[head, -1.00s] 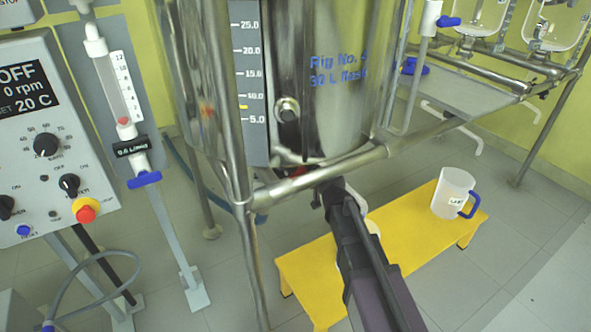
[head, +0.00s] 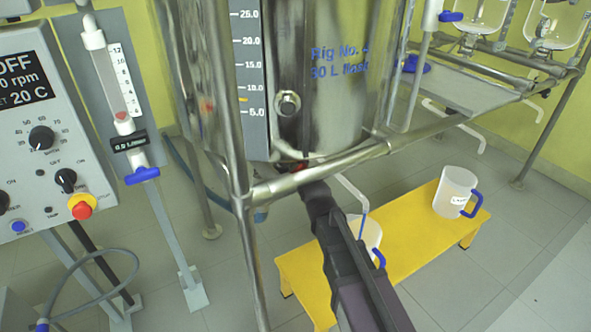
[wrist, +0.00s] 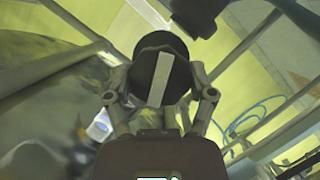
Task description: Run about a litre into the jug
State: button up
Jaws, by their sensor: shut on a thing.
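A steel vessel (head: 330,110) with a level scale stands in a tube frame. My gripper (head: 308,183) is under its bottom, largely hidden by my arm. In the wrist view my gripper (wrist: 160,95) is shut on a dark round valve knob (wrist: 147,62) with a pale bar across it. A white outlet pipe (head: 350,190) bends down to the right of my gripper. A thin blue streak (head: 362,222), looking like running liquid, drops from its end into a white jug (head: 371,236) with a blue handle. My arm partly hides this jug, and its fill level cannot be read.
A second white jug (head: 453,190) stands on the right end of the yellow bench (head: 413,222). A control box (head: 45,130) and flow meter (head: 108,85) are at left. Frame tubes (head: 320,172) cross close above my gripper. The floor at right is clear.

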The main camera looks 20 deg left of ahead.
jog(key=shift+s+d+f+n+t, duration=0.15)
jog(key=shift+n+t, duration=0.15)
jog(key=shift+n, duration=0.1)
jog(key=shift+n+b, duration=0.3)
jog(key=shift+b, duration=0.05)
jog(key=o, duration=1.1)
